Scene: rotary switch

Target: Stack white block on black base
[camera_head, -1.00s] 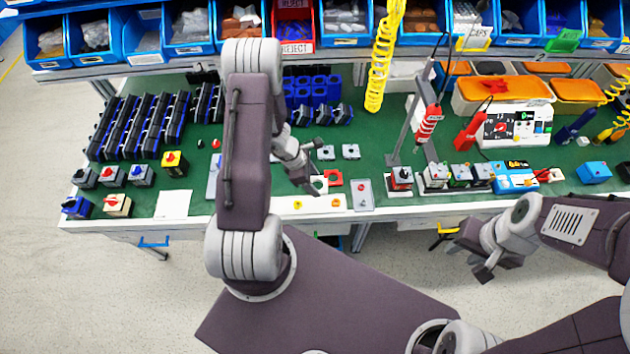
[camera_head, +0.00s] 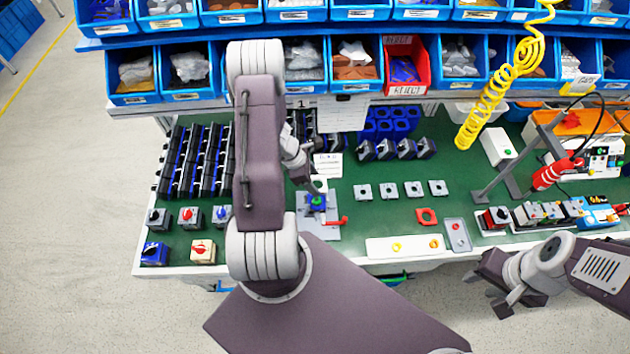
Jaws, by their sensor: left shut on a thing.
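My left gripper (camera_head: 315,186) is at a grey fixture plate (camera_head: 329,232) near the middle of the bench. It is shut on a small white block (camera_head: 321,184), partly hidden by the fingers. Just below the block, on the fixture, sits a dark blue part with a green centre (camera_head: 317,202). I cannot tell whether the block touches it. A black base cannot be made out clearly there; the gripper and arm cover part of the spot. A red clamp handle (camera_head: 338,222) is at the fixture's right. My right gripper (camera_head: 497,291) hangs in front of the bench, apart from everything.
Several grey square plates (camera_head: 388,190) lie in a row right of the fixture. A red square part (camera_head: 427,217) and a white tray (camera_head: 405,247) lie nearer the front edge. Finished switches (camera_head: 190,217) stand at the left. Blue bins (camera_head: 195,75) line the back.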

